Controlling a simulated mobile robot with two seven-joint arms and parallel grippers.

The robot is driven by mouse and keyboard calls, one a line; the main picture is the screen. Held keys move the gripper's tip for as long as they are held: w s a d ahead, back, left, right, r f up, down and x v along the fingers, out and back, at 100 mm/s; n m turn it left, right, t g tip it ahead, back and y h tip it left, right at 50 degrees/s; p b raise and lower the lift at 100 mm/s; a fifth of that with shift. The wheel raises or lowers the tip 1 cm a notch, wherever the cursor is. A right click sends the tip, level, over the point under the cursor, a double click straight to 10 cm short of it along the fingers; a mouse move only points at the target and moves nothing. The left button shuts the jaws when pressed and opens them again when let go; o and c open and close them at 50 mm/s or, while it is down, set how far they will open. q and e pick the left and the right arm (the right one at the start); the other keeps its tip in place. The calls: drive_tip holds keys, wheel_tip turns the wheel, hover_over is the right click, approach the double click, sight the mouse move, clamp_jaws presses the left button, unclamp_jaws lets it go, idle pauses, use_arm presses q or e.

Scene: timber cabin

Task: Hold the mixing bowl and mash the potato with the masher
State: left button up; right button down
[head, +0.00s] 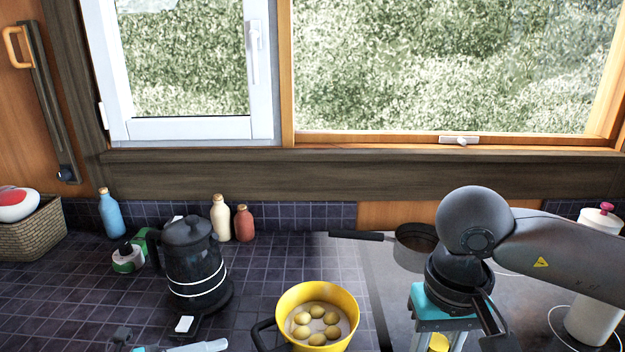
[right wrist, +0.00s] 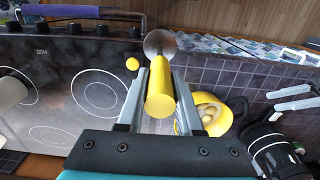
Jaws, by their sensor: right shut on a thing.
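The yellow mixing bowl (head: 350,301) stands on the dark tiled counter with several whole potatoes (head: 317,328) inside. Its dark handle points left; the bowl also shows in the right wrist view (right wrist: 222,101). My right gripper (head: 437,335) is over the stove, right of the bowl. It is shut on the masher's yellow handle (right wrist: 160,92), whose round metal head (right wrist: 160,43) points away from the fingers. In the head view only a bit of the handle shows. My left gripper (head: 207,335) is partly in view at the bottom left, apart from the bowl, its fingers apparently spread and empty.
A black kettle (head: 195,268) stands behind and left of the bowl. A saucepan (head: 413,247) sits on the stove (right wrist: 95,92) behind my right gripper. Bottles (head: 221,218) and a basket (head: 30,235) line the back.

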use_arm(q)
drive_tip(key=shift+b+x, duration=0.35)
drive_tip(key=shift+x, duration=2.85)
use_arm(e)
drive_tip(key=shift+f, duration=0.35)
use_arm(q)
drive_tip(key=shift+c, duration=0.3)
clamp_jaws()
